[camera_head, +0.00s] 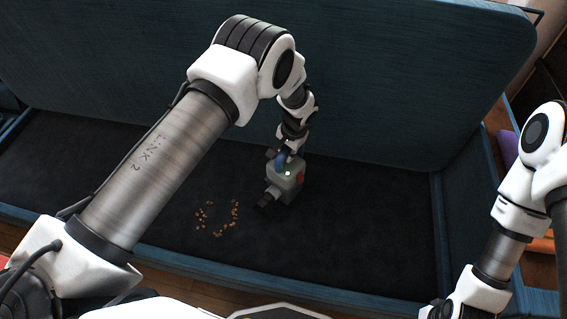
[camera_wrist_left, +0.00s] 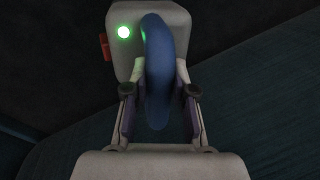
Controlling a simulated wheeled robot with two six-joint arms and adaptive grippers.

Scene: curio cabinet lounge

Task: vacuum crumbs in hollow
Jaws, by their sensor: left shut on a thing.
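A small grey handheld vacuum (camera_head: 284,183) with a dark nozzle is in the hollow of the teal sofa, just right of the crumbs. My left gripper (camera_head: 288,152) is shut on its blue handle. The left wrist view shows the vacuum's grey body (camera_wrist_left: 158,18) with a lit green light and the blue handle (camera_wrist_left: 158,75) between the fingers (camera_wrist_left: 158,95). Several brown crumbs (camera_head: 234,212) lie in a loose ring on the dark floor of the hollow (camera_head: 340,235). The nozzle points down left towards them. My right gripper is not clearly visible.
The raised teal seat panel (camera_head: 390,70) stands behind the hollow. A teal side wall (camera_head: 462,215) bounds it on the right, with a front rim (camera_head: 290,285) nearest me. A purple item (camera_head: 507,147) is beyond the right side. The hollow's right part is clear.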

